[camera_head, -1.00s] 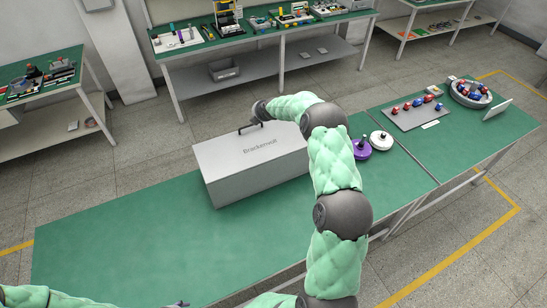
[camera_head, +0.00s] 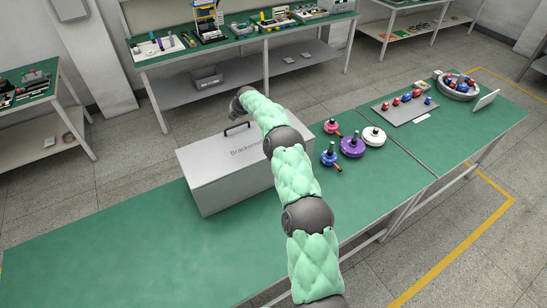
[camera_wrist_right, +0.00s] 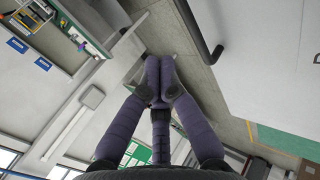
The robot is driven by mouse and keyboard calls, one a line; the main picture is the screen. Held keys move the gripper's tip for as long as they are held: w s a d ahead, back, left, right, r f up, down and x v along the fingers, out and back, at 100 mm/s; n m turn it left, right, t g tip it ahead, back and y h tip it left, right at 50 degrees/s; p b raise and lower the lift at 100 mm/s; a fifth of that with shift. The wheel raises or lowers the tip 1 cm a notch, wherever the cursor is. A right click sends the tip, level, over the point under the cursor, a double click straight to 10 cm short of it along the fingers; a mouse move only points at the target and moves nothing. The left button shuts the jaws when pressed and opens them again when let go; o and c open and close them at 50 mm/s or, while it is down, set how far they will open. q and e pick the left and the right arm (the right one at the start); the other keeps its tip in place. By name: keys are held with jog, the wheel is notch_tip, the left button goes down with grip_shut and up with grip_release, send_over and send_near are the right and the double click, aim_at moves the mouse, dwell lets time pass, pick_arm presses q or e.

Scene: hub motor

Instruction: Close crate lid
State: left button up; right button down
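The grey-white crate (camera_head: 222,190) stands on the green table in the head view. Its lid (camera_head: 215,150) lies flat on top, looking closed, with a black handle (camera_head: 237,128) near the far edge. In the right wrist view the pale lid (camera_wrist_right: 275,60) fills the right side, with part of the handle (camera_wrist_right: 205,35) at its edge. My right arm reaches across the crate's right end. My right gripper (camera_head: 238,103) is at the far side, just beyond the handle. In the wrist view its fingertips (camera_wrist_right: 160,65) meet, with nothing seen between them. My left gripper is out of view.
Right of the crate are a purple disc part (camera_head: 352,146), a white one (camera_head: 373,136), a red one (camera_head: 332,128) and a blue one (camera_head: 330,157). A grey tray (camera_head: 408,112) and a round bowl (camera_head: 459,93) lie farther right. The table's left part is clear.

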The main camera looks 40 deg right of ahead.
aim_at(236, 129)
jog(key=f, duration=0.1)
jog(key=w+f+b, duration=0.1)
jog(key=shift+w+f+b, duration=0.25)
jog(key=shift+f+b, duration=0.05)
jog(key=shift+f, duration=0.1)
jog(key=shift+w+d+f+b, duration=0.15)
jog(key=shift+w+f+b, duration=0.15)
jog(key=shift+f+b, duration=0.3)
jog(key=shift+w+d+f+b, duration=0.1)
jog(key=shift+w+f+b, duration=0.15)
jog(key=shift+f+b, duration=0.3)
jog(key=shift+s+r, duration=0.35)
jog(key=shift+r, duration=0.2)
jog(key=v, duration=1)
jog(key=shift+s, duration=0.2)
jog(key=shift+a+r, duration=0.1)
jog(key=shift+a, duration=0.1)
